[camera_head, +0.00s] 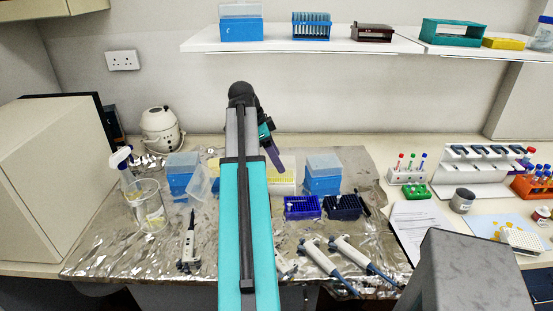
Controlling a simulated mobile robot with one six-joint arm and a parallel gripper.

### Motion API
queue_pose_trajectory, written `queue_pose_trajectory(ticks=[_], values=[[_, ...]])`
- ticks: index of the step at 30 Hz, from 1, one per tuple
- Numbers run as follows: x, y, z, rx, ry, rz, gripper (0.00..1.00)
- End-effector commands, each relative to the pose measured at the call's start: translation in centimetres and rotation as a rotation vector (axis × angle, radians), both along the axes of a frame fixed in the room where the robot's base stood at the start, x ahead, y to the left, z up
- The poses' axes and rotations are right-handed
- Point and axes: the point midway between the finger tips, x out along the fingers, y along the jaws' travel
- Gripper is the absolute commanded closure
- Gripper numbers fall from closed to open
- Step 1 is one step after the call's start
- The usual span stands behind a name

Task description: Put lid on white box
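A low whitish box with a yellow top (284,184), which looks like a tip rack, sits on the foil-covered bench just right of my arm. My arm hides its left part, and I see no lid on the part that shows. A clear, tilted lid-like piece (201,188) is left of my arm, beside a blue box; I cannot tell whether it rests on anything. My gripper (275,158) points downward above and behind the whitish box, seemingly apart from it. Its fingers are dark and partly hidden, so its opening and any held thing are unclear.
Blue boxes with clear tops (183,172) (323,174) stand on both sides. Dark blue racks (303,207) sit front right, with several pipettes (322,259) nearer. A beaker (149,206) and spray bottle (122,163) stand left. A wall shelf (290,45) hangs above.

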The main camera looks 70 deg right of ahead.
Motion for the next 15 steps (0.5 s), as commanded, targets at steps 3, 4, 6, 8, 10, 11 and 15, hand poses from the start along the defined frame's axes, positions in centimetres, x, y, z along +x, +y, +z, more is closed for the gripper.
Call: queue_pose_trajectory(ticks=[3, 4, 6, 8, 10, 11, 15], values=[[0.7, -1.8, 0.7, 0.003, 0.0, -0.016, 0.55], [0.8, -2.1, 0.7, 0.003, 0.001, -0.02, 0.55], [1.1, -2.8, 0.7, 0.002, 0.0, -0.026, 0.55], [1.3, -3.3, 0.6, 0.003, 0.001, -0.031, 0.55], [1.4, -3.9, 0.6, 0.003, 0.0, -0.034, 0.55], [1.5, -4.2, 0.6, 0.003, 0.0, -0.036, 0.55], [1.7, -4.9, 0.4, 0.003, 0.0, -0.036, 0.55]])
